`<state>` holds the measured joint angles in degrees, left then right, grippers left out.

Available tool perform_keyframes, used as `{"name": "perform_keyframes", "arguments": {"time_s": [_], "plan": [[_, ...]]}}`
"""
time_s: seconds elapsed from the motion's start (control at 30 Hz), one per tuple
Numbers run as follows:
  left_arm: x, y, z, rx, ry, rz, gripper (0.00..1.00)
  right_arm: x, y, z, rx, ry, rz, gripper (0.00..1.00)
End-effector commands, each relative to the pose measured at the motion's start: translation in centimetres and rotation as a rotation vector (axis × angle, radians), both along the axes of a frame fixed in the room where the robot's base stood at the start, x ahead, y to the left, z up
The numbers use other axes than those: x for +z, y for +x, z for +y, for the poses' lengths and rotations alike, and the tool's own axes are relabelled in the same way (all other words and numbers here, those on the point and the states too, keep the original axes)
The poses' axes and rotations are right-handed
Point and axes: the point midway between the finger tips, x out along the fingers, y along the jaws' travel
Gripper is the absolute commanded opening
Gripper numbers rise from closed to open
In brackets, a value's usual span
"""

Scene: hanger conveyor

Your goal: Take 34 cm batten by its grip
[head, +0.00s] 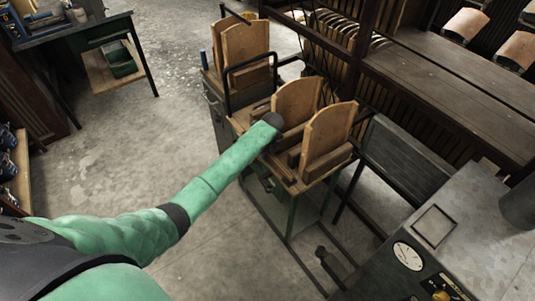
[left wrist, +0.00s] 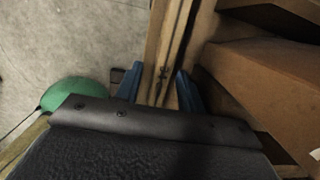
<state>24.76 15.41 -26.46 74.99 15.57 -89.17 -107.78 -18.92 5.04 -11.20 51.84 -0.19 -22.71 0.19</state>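My left arm reaches to a small wooden-topped stand in the head view. Its dark wrist end (head: 273,121) is beside upright wooden boards, and its fingers are hidden there. In the left wrist view, the two blue fingers of my left gripper (left wrist: 158,90) are spread apart. A narrow wooden strip (left wrist: 165,45) runs lengthwise between them, with a dark line along it. I cannot tell whether the fingers touch it, or whether it is the 34 cm batten. No length marking is readable. My right gripper is not in view.
Round-topped wooden boards (head: 330,131) stand upright on the stand. More boards (head: 246,52) stand behind. A grey machine with a dial (head: 408,256) is at lower right, and a slatted bench (head: 470,90) is at upper right. The floor (head: 130,150) left of the stand is clear.

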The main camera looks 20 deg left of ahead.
Motion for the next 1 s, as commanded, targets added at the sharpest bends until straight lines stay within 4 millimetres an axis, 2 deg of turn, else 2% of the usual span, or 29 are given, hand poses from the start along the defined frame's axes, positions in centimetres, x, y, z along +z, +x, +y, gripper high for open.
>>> {"name": "perform_keyframes", "arguments": {"time_s": [0.03, 0.17, 0.2, 0.47, 0.63, 0.7, 0.77, 0.8, 1.0], "plan": [[0.0, 0.0, 0.0, 0.000, 0.000, 0.000, 0.28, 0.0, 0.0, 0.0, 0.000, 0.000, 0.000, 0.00], [0.0, 0.0, 0.0, 0.000, 0.000, 0.000, 0.03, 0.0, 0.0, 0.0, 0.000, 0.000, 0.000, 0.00], [0.0, 0.0, 0.0, 0.000, 0.000, 0.000, 0.00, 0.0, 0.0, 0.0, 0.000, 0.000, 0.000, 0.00], [0.1, 0.0, 0.0, 0.000, 0.001, -0.001, 0.00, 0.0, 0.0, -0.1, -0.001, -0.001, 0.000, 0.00], [1.0, 0.1, 0.1, 0.001, 0.001, -0.001, 0.00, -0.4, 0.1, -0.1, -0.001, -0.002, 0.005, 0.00], [1.9, 0.2, 0.1, 0.000, 0.002, -0.004, 0.00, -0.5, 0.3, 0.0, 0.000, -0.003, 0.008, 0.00], [2.9, 0.1, 0.1, -0.001, 0.001, -0.005, 0.00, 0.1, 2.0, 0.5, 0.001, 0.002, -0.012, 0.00], [3.8, 0.2, 0.1, 0.000, 0.001, -0.004, 0.00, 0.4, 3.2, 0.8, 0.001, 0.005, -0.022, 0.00], [9.1, 0.2, 0.1, -0.002, 0.001, -0.007, 0.00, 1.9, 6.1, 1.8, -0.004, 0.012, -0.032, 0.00]]}}
